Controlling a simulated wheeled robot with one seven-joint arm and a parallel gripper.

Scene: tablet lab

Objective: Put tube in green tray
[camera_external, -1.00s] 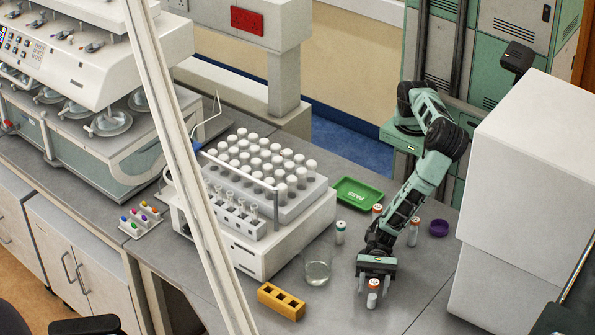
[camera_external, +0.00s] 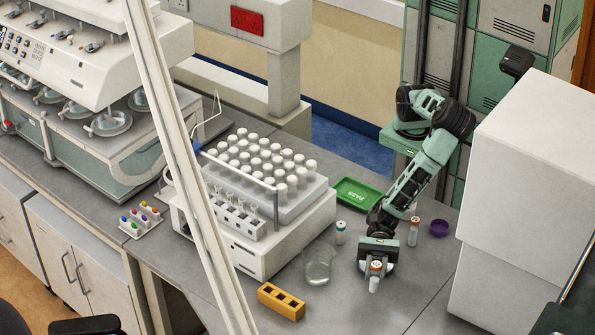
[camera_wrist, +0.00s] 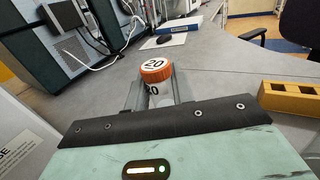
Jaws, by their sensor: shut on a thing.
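My gripper (camera_external: 375,268) is shut on a white tube with an orange cap (camera_external: 375,284), which stands upright between its fingers over the front of the bench. In the wrist view the orange cap, marked 20, of the held tube (camera_wrist: 156,70) shows between the fingers of my gripper (camera_wrist: 158,92). The green tray (camera_external: 347,187) lies on the bench behind my gripper, partly hidden by the arm at its right side. No tube shows in its visible part.
A teal-capped tube (camera_external: 340,233) stands left of my arm and an orange-capped tube (camera_external: 413,232) right of it. A glass beaker (camera_external: 318,268) and a yellow block rack (camera_external: 281,301) are to the left. A purple dish (camera_external: 439,228) is at right. A white tube-rack machine (camera_external: 255,255) borders the tray.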

